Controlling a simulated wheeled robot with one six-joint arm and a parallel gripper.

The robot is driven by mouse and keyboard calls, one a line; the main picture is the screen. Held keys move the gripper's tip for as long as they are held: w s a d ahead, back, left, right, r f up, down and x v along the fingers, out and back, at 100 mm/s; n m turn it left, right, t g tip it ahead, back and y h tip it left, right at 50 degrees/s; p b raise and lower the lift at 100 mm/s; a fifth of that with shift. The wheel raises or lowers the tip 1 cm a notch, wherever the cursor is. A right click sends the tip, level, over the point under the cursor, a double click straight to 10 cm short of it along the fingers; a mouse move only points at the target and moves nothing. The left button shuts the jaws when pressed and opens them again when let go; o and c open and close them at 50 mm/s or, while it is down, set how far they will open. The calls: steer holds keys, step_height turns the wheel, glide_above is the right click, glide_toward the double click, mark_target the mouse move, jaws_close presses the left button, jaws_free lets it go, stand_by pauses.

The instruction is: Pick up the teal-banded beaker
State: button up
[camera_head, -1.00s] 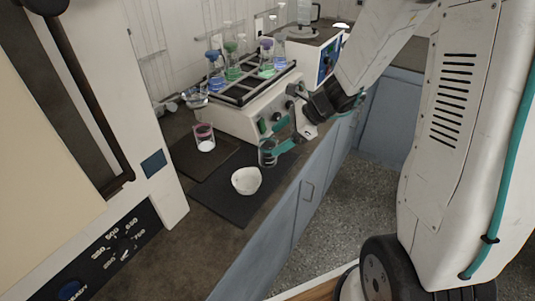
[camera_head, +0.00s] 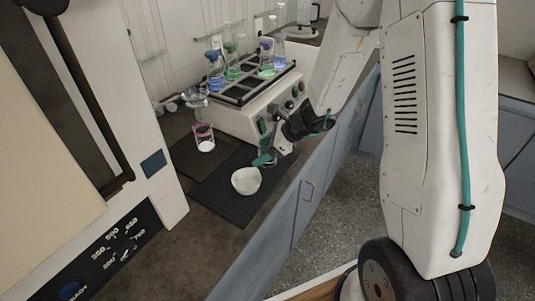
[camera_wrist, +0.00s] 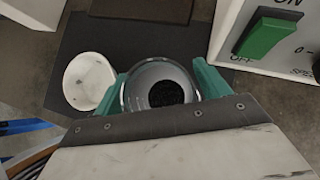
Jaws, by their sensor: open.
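In the wrist view a clear glass beaker (camera_wrist: 150,74) with dark grains in its bottom stands between the two teal fingers of my gripper (camera_wrist: 164,80), seen from above. The fingers are open, one on each side of it; I cannot tell whether either touches the glass. In the head view my gripper (camera_head: 268,159) is low at the right edge of the dark mat, and it hides most of this beaker. The beaker's band cannot be made out in either current view.
A white bowl (camera_head: 246,181) sits on the dark mat (camera_head: 222,201), close beside my gripper; it also shows in the wrist view (camera_wrist: 88,82). A pink-banded beaker (camera_head: 204,140) with white powder stands farther left. A shaker (camera_head: 240,118) holding several flasks stands behind.

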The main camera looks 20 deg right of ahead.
steer(key=c, duration=1.1)
steer(key=shift+o, duration=0.2)
